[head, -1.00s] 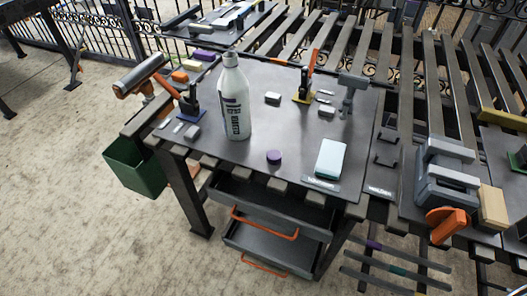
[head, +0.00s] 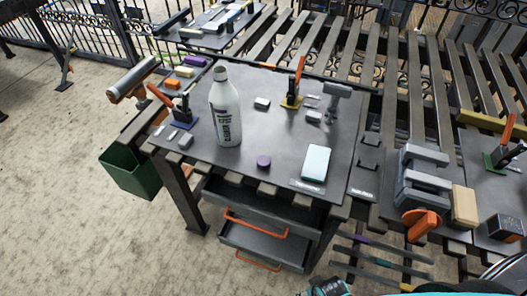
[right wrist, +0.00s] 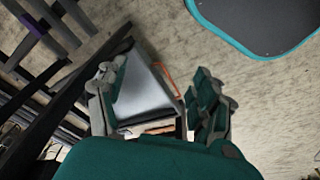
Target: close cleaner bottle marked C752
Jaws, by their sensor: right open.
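A white bottle (head: 225,110) with dark printing stands upright at the left of the dark worktable (head: 285,150). Its neck is uncapped; the marking is too small to read. A small purple cap (head: 263,161) lies on the tabletop to the right of the bottle, apart from it. My right gripper (head: 332,287) shows only in part at the bottom edge of the head view, well in front of the table. In the right wrist view my right gripper (right wrist: 158,100) is open, with its fingers apart. My left gripper is not in view.
A light blue block (head: 316,161) lies right of the cap. Toggle clamps (head: 292,90) and small grey blocks stand farther back. A grey vise (head: 424,185) is at the right. Drawers (head: 265,235) with orange handles are below; a green bin (head: 130,172) hangs left.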

